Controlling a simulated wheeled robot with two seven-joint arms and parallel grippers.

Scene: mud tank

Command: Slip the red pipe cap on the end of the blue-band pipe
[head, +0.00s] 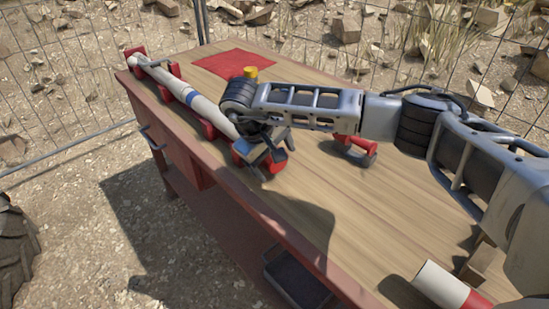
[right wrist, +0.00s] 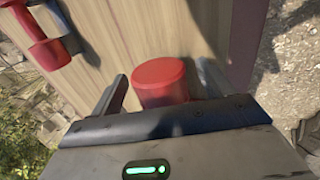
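The blue-band pipe (head: 212,113) is a long pale pipe lying in red holders along the left side of the workbench in the head view. Its blue band (head: 191,97) is near the middle, and its near end is hidden by my right gripper (head: 268,158). My left gripper is out of view.
A red cloth (head: 232,64) lies at the back of the wooden bench (head: 345,225). A yellow piece (head: 250,72) shows behind my right arm. A red handled object (head: 355,148) sits mid-bench. A white pipe with a red band (head: 443,284) is at the bottom right.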

